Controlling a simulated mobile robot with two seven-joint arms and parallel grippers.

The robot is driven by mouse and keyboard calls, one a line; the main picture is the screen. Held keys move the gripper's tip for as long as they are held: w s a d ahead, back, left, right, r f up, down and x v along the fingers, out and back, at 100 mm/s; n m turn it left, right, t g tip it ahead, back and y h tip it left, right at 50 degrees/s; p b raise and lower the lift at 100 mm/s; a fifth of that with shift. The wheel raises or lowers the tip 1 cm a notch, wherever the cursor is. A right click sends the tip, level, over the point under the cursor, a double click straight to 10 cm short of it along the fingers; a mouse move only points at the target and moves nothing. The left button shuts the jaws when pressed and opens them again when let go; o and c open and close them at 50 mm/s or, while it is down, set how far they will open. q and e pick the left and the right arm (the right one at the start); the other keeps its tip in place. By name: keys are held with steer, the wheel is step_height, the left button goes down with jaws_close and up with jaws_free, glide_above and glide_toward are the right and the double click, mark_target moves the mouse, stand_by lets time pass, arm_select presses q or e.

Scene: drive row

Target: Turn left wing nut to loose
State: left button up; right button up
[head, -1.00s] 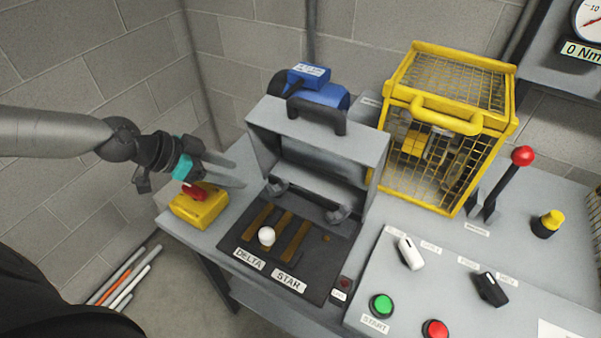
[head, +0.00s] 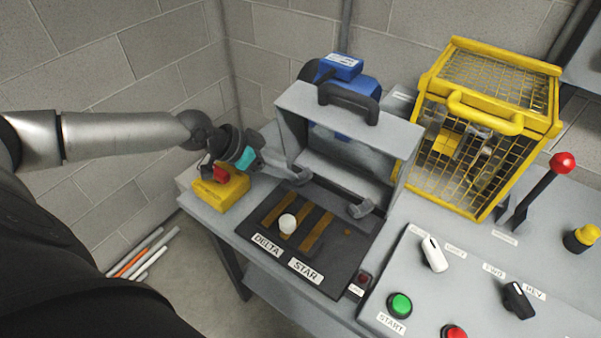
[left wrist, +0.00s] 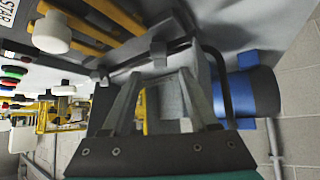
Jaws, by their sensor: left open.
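The left wing nut (head: 299,176) is a grey part at the left foot of the upright grey cover (head: 402,152), behind the black terminal board (head: 262,222). My left gripper (head: 288,172) comes from the left with its fingers close to that nut; contact cannot be told. In the left wrist view the open fingers (left wrist: 160,85) point towards a small grey piece (left wrist: 158,52), which looks like the left wing nut. The right wing nut (head: 360,208) sits at the cover's right foot. My right gripper is not in view.
A yellow box with a red knob (head: 222,190) lies under my left wrist. A white knob (head: 287,223) stands on the board. A blue motor (head: 370,90) is behind the cover. A yellow cage (head: 480,130) and a red-topped lever (head: 562,163) stand to the right.

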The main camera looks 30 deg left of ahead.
mark_target(300, 172)
arm_select(q)
steer(key=shift+b+x, duration=0.45)
steer(key=shift+x, duration=2.95)
steer(key=shift+c, duration=0.2)
jaws_close()
